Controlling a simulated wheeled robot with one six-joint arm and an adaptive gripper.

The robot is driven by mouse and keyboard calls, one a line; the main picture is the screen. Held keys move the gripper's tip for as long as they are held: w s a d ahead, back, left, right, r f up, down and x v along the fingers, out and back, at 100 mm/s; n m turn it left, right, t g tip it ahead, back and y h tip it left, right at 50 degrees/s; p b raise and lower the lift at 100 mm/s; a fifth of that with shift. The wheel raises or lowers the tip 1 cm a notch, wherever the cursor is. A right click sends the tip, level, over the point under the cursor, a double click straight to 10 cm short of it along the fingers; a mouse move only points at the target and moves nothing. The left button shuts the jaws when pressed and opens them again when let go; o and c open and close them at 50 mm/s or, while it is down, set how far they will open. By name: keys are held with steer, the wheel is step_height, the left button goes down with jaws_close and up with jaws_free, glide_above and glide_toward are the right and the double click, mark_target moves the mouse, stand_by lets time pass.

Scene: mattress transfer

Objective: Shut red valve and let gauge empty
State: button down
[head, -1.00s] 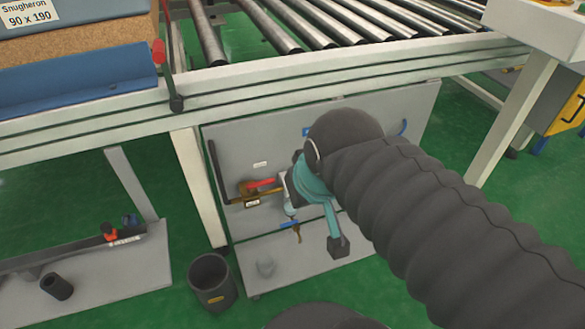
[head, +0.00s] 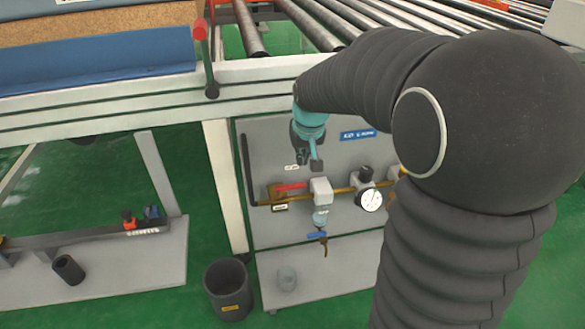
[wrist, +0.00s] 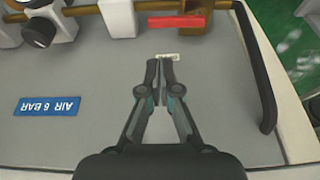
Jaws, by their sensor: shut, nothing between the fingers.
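The red valve handle (head: 292,187) lies roughly level, along the brass pipe, on the grey panel under the conveyor. It also shows at the top of the wrist view (wrist: 175,22). The round white gauge (head: 370,200) is to the right on the same pipe; its needle is too small to read surely. My gripper (head: 308,164) is in front of the panel, a little above the handle and apart from it. In the wrist view my gripper (wrist: 160,62) is shut and empty, its tips by a small white label (wrist: 165,57).
A white block (head: 321,190) sits on the pipe right of the handle, with a blue-handled drain tap (head: 317,236) below. A black hose (head: 248,170) runs down the panel's left side. The conveyor frame (head: 130,111) is above; a dark bin (head: 228,290) stands on the floor.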

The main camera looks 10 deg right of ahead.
mark_target(291, 187)
steer(key=b+x, duration=0.1)
steer(key=x, duration=0.9)
steer(key=shift+w+f, duration=0.15)
steer(key=shift+w, duration=0.1)
steer(key=shift+b, duration=0.3)
